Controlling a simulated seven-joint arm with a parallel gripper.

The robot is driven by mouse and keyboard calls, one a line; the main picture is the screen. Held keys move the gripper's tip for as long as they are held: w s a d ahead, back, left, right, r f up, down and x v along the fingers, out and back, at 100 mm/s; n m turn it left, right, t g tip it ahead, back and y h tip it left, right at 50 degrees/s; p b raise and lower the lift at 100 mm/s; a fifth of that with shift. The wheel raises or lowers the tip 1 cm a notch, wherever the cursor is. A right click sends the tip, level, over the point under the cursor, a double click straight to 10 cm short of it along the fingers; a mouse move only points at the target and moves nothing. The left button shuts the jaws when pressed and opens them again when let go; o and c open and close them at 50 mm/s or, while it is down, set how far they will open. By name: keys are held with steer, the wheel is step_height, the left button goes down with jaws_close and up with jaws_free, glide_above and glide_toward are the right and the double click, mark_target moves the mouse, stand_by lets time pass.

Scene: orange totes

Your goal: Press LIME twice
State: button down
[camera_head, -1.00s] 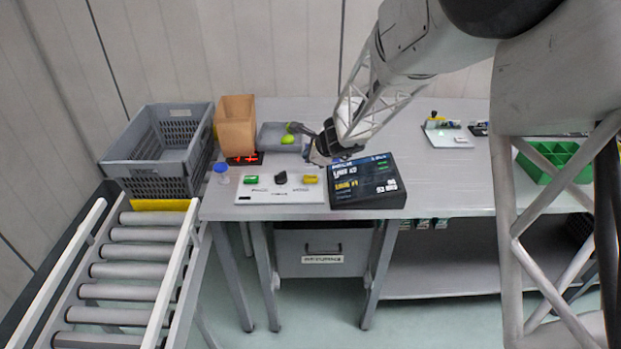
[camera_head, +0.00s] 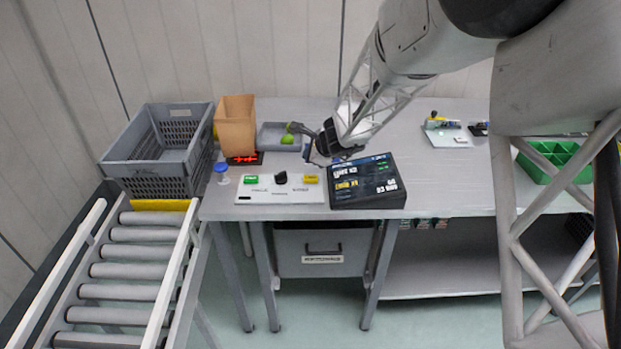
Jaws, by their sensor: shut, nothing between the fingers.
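A black panel (camera_head: 390,197) with a lit screen stands tilted on the workbench. Its screen carries white and yellow lettering, too small to read surely, so I cannot tell which item is LIME. A round green fruit-like thing (camera_head: 287,139) lies at the small grey tray (camera_head: 266,136) behind. My gripper (camera_head: 309,158) hangs just behind and left of the panel's upper left corner, shut and holding nothing. Its fingertips are small and partly blurred; I cannot tell whether they touch the panel.
A white control board (camera_head: 255,197) with green and yellow buttons and a black knob lies left of the panel. A brown bin (camera_head: 236,125), red-lit display (camera_head: 244,159), blue-topped button (camera_head: 221,170) and grey crate (camera_head: 145,175) stand further left.

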mark_target(310, 179)
steer(key=shift+r, duration=0.1)
stand_by(0.8)
step_height(310, 179, up, 4)
steer(key=shift+f, duration=0.15)
steer(key=shift+f, duration=0.1)
stand_by(0.4)
steer(key=shift+f, duration=4.3)
steer(key=shift+f, duration=0.25)
steer(key=shift+f, duration=0.2)
